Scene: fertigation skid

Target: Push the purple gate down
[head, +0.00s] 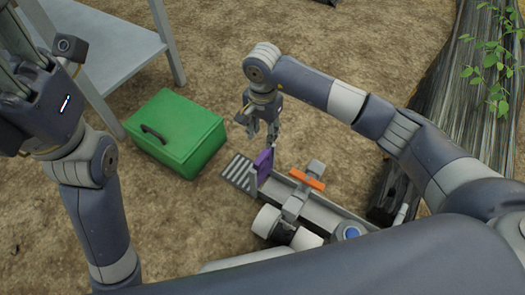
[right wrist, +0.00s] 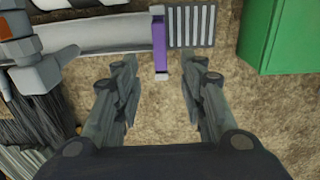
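The purple gate (head: 263,163) is a thin upright plate across the grey channel (head: 297,190), beside the slatted grate (head: 240,173). In the right wrist view the purple gate (right wrist: 160,47) is seen edge-on from above, left of the grate (right wrist: 190,26). My right gripper (head: 262,131) points down just behind the gate in the head view. In the right wrist view its fingers (right wrist: 163,92) are spread with bare ground between them, and the gate lies beyond the tips, apparently untouched. My left gripper (head: 15,60) is raised at the upper left, partly cut off; its fingers are unclear.
An orange handle (head: 308,178), white cylinders (head: 268,222) and a blue cap (head: 350,232) sit along the skid. A green box (head: 177,135) stands left of the grate. A grey table (head: 112,45) is behind it. A log (head: 455,95) lies at right.

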